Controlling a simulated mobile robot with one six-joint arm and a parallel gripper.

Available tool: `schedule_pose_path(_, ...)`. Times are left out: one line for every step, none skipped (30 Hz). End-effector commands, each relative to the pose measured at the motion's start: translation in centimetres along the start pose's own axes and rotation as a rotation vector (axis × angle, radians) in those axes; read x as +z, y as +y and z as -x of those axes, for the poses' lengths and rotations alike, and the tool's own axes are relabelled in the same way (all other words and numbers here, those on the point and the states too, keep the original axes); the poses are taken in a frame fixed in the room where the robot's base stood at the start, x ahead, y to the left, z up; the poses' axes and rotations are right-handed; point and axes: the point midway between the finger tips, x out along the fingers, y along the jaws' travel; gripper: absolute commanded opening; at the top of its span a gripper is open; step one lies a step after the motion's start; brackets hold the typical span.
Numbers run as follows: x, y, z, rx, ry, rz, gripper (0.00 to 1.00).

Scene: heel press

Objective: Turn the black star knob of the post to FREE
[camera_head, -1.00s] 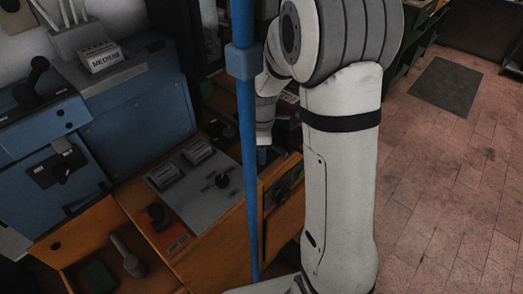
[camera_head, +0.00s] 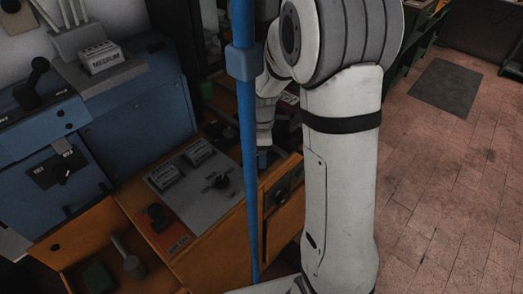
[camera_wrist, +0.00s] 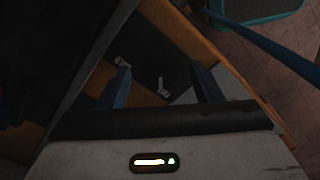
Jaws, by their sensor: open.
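My gripper (camera_head: 263,159) is behind the blue pole in the head view, low over the far end of the orange wooden bench. In the wrist view my gripper (camera_wrist: 160,70) has its two blue fingers apart, with nothing seen between them. Beyond the fingers is a dark surface (camera_wrist: 150,62) with two small pale grey pieces, bordered by orange wood. I cannot make out a star knob or the word FREE. A black knob (camera_head: 222,181) stands on the grey panel, left of my gripper; its shape is too small to tell.
The blue pole (camera_head: 248,150) stands in front of the bench. The grey panel (camera_head: 207,207) carries two label blocks. A blue machine (camera_head: 130,100) with a MEDIUM block (camera_head: 101,59) is at left. A dark dial (camera_head: 283,190) is on the bench front.

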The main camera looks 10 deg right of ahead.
Motion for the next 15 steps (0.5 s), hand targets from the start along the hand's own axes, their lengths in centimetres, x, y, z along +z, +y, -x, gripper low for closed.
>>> schedule_pose_path(0.0,0.0,0.1,0.000,0.000,0.000,0.59)
schedule_pose_path(0.0,0.0,0.2,0.001,0.000,0.000,0.59)
schedule_pose_path(0.0,0.1,0.5,0.002,0.000,0.000,0.59)
schedule_pose_path(0.0,0.1,0.8,0.003,0.001,0.000,0.59)
schedule_pose_path(0.0,0.1,1.2,0.004,0.001,0.000,0.59)
schedule_pose_path(0.0,0.1,1.9,0.005,0.001,0.000,0.59)
schedule_pose_path(0.0,0.1,2.4,0.005,0.001,0.000,0.59)
schedule_pose_path(0.0,0.1,2.9,0.004,0.001,0.000,0.59)
schedule_pose_path(-0.1,0.1,3.7,0.005,0.001,0.000,0.59)
schedule_pose_path(-0.1,0.1,4.2,0.005,0.001,0.000,0.59)
schedule_pose_path(-0.1,0.1,4.7,0.005,0.001,0.001,0.59)
schedule_pose_path(-0.1,0.1,5.4,0.004,0.001,0.001,0.59)
schedule_pose_path(-0.1,0.1,5.8,0.004,0.001,0.001,0.59)
schedule_pose_path(-0.1,0.1,6.2,0.003,0.001,0.001,0.59)
schedule_pose_path(-0.1,0.1,6.7,0.004,0.001,0.001,0.59)
